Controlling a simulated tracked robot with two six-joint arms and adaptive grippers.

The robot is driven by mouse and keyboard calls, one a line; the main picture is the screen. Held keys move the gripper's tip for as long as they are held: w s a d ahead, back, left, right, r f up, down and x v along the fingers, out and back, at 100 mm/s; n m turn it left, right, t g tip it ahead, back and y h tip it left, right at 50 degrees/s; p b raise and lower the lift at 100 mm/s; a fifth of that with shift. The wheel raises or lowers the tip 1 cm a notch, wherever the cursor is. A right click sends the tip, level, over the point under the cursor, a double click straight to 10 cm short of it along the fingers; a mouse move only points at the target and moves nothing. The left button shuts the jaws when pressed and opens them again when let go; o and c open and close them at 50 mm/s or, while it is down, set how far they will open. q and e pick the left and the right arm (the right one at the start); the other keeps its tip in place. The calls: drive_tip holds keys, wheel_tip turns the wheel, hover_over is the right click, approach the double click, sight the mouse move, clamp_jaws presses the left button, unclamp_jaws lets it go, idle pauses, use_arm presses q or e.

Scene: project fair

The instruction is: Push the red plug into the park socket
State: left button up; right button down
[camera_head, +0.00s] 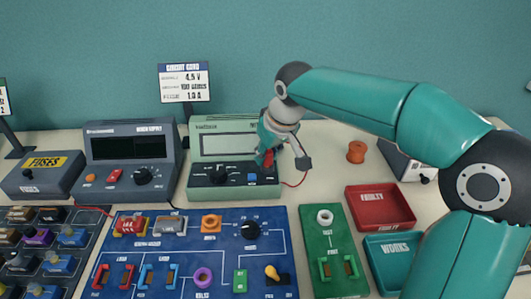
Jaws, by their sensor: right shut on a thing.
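My right gripper (271,160) reaches in from the right and points down over the right front of the grey-green meter (224,140). It is shut on the red plug (266,160), of which only a small red part shows between the fingers. A thin red lead (303,178) loops out to the right of the gripper. A blue piece (252,179) sits on the meter's front panel just below and left of the plug. I cannot make out the park socket; the gripper may cover it. My left gripper is not in view.
A dark bench supply (130,150) stands left of the meter. A blue circuit board (190,250) and a green test board (328,240) lie in front. A red tray (378,208), a teal tray (385,250) and an orange spool (356,152) are at the right.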

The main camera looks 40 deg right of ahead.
drive_tip(key=shift+f, duration=0.35)
drive_tip(key=c, duration=0.8)
unclamp_jaws()
drive_tip(key=shift+c, duration=0.2)
drive_tip(key=o, duration=0.5)
drive_tip(key=shift+r, duration=0.1)
drive_tip(key=shift+s+r+p, duration=0.1)
drive_tip(key=shift+r+p, duration=3.25)
drive_tip(key=shift+r, duration=0.65)
